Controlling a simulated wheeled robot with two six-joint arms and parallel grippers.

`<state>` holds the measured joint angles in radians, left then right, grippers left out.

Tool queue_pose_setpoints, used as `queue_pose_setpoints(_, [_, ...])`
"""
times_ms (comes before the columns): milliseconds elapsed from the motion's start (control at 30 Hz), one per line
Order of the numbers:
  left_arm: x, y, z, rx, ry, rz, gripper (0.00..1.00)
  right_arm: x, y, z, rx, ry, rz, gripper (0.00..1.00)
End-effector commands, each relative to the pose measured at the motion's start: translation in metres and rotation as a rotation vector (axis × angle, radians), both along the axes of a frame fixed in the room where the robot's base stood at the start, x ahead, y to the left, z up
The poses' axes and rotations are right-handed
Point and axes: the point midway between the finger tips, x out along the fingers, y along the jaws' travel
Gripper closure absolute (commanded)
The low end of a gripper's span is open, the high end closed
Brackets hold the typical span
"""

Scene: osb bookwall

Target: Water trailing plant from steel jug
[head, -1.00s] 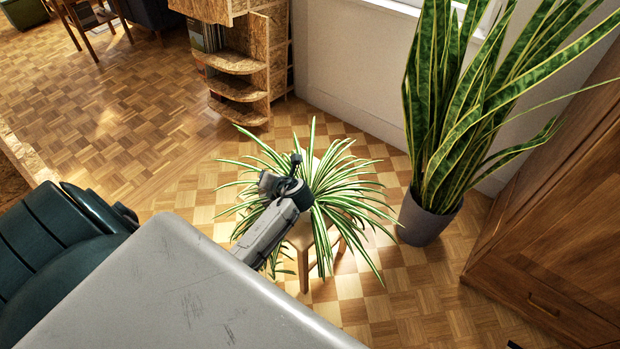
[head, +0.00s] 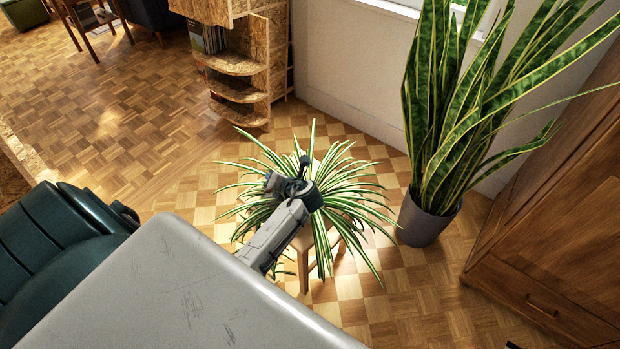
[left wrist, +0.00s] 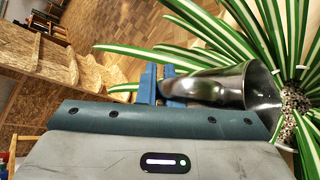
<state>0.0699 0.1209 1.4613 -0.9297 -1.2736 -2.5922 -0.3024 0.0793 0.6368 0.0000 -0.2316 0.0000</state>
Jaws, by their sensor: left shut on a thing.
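The trailing plant (head: 335,185), with green and white striped leaves, stands on a small wooden stool (head: 304,262). Its leaves and pebbly soil (left wrist: 290,125) show at the right of the left wrist view. My left gripper (left wrist: 160,84) has blue fingers shut on the steel jug (left wrist: 232,88). The jug lies tilted, its wide end towards the soil. No water stream can be made out. In the head view my left arm reaches over the plant, and the jug cannot be made out there. My right gripper is not in view.
A potted snake plant (head: 425,218) stands right of the stool. A wooden cabinet (head: 560,230) is at the right edge. A chipboard shelf (head: 237,65) stands behind. A dark green padded seat (head: 55,240) is at left. Open parquet floor (head: 120,130) lies at back left.

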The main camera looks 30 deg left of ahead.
Motion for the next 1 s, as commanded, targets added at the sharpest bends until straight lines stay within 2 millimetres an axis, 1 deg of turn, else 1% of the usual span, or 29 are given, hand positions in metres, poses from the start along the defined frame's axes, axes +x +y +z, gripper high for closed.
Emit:
queue_pose_setpoints(733, [0.011, -0.014, 0.009, 0.063, 0.054, -0.003, 1.0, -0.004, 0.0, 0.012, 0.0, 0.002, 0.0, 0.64])
queue_pose_setpoints(1000, [0.012, -0.015, 0.011, 0.087, 0.075, -0.002, 1.0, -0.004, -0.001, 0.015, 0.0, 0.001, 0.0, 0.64])
